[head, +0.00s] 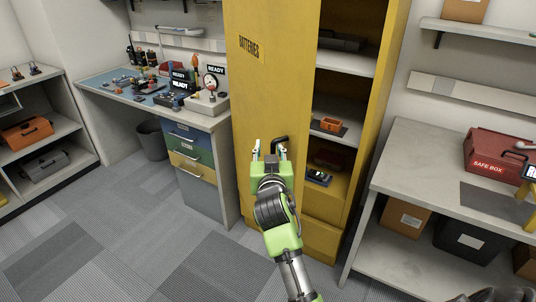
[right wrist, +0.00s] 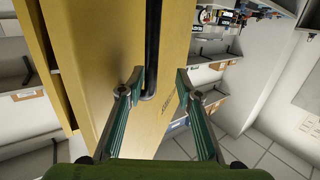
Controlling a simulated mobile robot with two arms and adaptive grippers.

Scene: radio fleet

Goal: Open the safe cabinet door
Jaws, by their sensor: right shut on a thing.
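The yellow safe cabinet door (head: 268,90), lettered BATTERIES, stands partly open, and the cabinet's inside shows to its right. Its black handle (head: 280,139) also shows in the right wrist view (right wrist: 152,45) as a dark bar on the yellow panel. My right gripper (head: 269,147) is at the handle, with its fingers (right wrist: 160,82) on either side of the bar, shut on it; the exact contact is hard to see. My left gripper is not in view.
Left of the door is a workbench (head: 150,103) with drawers (head: 193,153) close by. A right-hand table (head: 420,160) carries a red safe box (head: 495,155). Carpet floor (head: 150,230) in front-left is clear.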

